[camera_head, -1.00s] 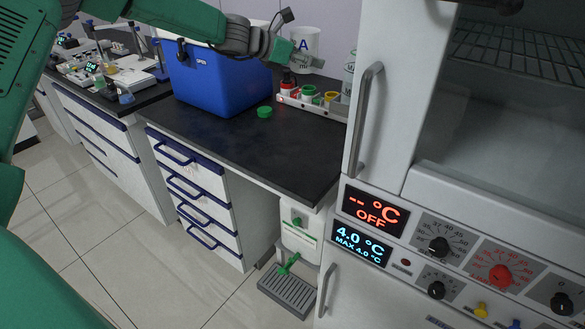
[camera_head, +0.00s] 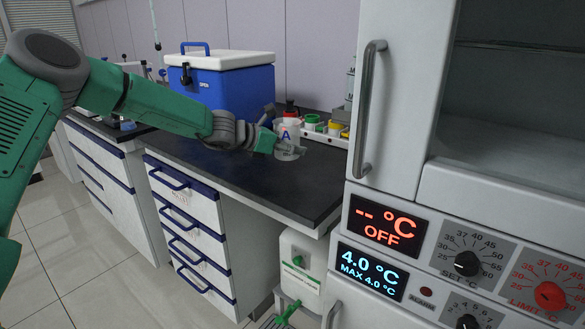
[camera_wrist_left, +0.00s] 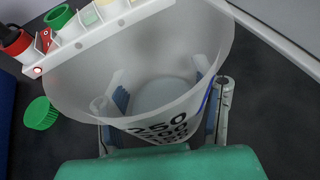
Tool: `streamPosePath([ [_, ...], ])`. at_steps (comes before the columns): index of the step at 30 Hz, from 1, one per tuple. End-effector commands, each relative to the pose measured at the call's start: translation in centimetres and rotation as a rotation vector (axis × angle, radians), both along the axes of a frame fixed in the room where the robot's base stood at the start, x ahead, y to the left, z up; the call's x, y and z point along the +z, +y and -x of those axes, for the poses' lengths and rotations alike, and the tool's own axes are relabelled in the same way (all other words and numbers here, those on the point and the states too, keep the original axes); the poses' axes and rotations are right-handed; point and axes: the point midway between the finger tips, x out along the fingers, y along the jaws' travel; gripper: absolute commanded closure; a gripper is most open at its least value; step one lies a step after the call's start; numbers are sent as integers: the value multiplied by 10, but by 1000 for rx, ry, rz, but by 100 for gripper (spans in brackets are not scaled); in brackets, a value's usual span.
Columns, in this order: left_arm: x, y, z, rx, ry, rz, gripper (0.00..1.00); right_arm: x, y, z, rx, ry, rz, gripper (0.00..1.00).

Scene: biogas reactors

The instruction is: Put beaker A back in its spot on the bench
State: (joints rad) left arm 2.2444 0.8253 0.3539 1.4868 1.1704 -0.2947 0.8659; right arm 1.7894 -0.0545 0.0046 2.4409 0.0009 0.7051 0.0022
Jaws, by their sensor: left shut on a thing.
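Beaker A (camera_head: 287,138) is a translucent cup with a blue letter A, low over the black bench (camera_head: 235,172) near its right part. It looks upright. I cannot tell whether its base touches the bench. My left gripper (camera_head: 274,140) comes in from the left and is shut on the beaker's side. In the left wrist view, the beaker (camera_wrist_left: 140,60) opens toward the camera and looks empty, with black volume numbers on its wall. The gripper's fingers (camera_wrist_left: 160,105) sit on either side of it. My right gripper is not in view.
A white rack (camera_head: 335,138) with colored caps stands just behind the beaker. A loose green cap (camera_wrist_left: 40,113) lies left of the beaker in the wrist view. A blue cooler (camera_head: 230,92) stands behind my arm. The incubator (camera_head: 400,100) borders the right. The bench front is clear.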

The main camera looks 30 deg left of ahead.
Motion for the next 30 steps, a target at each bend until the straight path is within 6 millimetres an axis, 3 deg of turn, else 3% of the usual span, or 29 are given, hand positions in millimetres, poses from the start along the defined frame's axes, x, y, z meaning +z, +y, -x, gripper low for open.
streamPosePath([
  [10, -38, -4, 0, 0, 0, -1, 87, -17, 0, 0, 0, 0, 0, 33],
  [21, -43, 0, 0, 0, -2, 1, 87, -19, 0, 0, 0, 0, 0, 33],
  [22, -43, 0, 0, 0, -2, 1, 40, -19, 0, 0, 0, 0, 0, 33],
  [23, -42, 0, 0, 0, -1, 0, 29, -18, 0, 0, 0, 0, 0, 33],
  [30, -41, -2, 0, -1, -2, -1, 26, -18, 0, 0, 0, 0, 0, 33],
])
